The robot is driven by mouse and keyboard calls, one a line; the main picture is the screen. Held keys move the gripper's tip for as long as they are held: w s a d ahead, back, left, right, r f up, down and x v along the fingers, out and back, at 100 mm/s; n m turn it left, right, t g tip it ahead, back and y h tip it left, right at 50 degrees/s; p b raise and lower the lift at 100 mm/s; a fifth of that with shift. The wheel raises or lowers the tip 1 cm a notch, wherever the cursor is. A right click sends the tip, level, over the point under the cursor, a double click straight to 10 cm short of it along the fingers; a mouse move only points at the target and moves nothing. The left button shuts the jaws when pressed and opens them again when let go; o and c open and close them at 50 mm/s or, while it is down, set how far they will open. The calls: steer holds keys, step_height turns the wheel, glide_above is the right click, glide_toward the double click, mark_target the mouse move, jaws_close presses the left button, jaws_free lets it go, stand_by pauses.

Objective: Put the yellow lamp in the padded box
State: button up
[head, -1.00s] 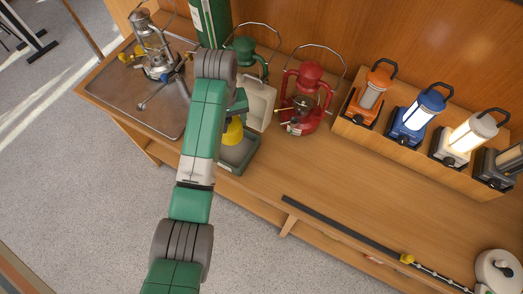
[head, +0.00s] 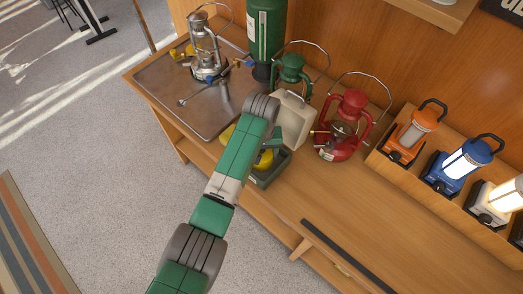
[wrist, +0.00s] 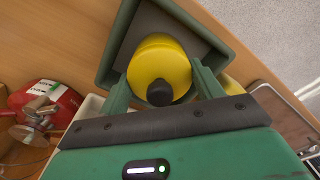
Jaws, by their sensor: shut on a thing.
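The yellow lamp (wrist: 160,64) is between the two green fingers of my gripper (wrist: 166,80) in the wrist view, its black knob facing the camera. In the head view the lamp (head: 263,160) shows partly beside my arm, which hides most of it and my gripper. The padded box (wrist: 113,68) is green with a dark grey inside and lies behind the lamp in the wrist view. I cannot tell whether the lamp touches the box floor.
A red lantern (head: 342,126) stands right of the box and a green lantern (head: 289,72) behind it. A rack of lamps (head: 440,182) is at right. A dark rod (head: 345,254) lies along the front.

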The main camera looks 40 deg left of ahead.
steer(key=shift+w+r, duration=0.1)
steer(key=o, duration=1.7)
steer(key=shift+o, duration=0.2)
step_height(320, 180, up, 12)
steer(key=shift+p, duration=0.65)
